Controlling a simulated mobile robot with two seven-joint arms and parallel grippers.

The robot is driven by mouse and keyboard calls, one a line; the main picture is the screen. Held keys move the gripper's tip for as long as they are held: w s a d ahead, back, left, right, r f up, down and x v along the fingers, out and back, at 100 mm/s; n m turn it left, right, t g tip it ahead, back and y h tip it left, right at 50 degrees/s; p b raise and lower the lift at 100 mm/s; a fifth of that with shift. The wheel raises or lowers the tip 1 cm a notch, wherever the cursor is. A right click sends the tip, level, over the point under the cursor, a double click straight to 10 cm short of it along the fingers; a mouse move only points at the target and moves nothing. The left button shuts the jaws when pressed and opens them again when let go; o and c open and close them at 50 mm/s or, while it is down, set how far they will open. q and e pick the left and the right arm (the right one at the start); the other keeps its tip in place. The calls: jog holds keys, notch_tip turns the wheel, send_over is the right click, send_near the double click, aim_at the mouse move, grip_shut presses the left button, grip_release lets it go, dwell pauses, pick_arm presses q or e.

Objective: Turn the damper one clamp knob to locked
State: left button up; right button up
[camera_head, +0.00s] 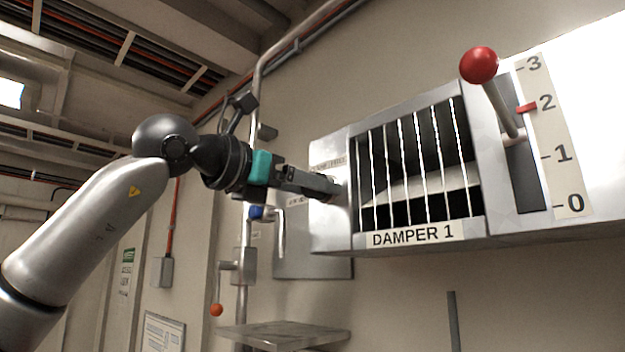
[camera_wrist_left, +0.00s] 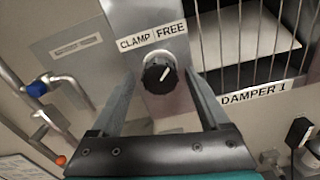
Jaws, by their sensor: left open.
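The damper one clamp knob (camera_wrist_left: 160,75) is black and round with a white pointer line, which points up and to the right in the left wrist view. It sits on a grey metal face below a label reading CLAMP FREE (camera_wrist_left: 152,36). My left gripper (camera_wrist_left: 161,82) is open, with one finger on each side of the knob in that view; I cannot tell whether they touch it. In the head view my left gripper (camera_head: 332,187) reaches the left end of the damper one box (camera_head: 495,170) and hides the knob. My right gripper is not in view.
A lever with a red ball (camera_head: 478,65) stands beside a 0 to 3 scale (camera_head: 557,140), with a red marker near 2. A barred opening (camera_head: 418,165) is left of it. Pipes with a blue valve handle (camera_wrist_left: 37,88) and a grey shelf (camera_head: 285,334) are nearby.

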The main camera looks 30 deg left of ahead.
pick_arm(q)
jog(key=shift+w+d, duration=0.15)
jog(key=shift+w, duration=0.3)
grip_shut()
dwell(0.4)
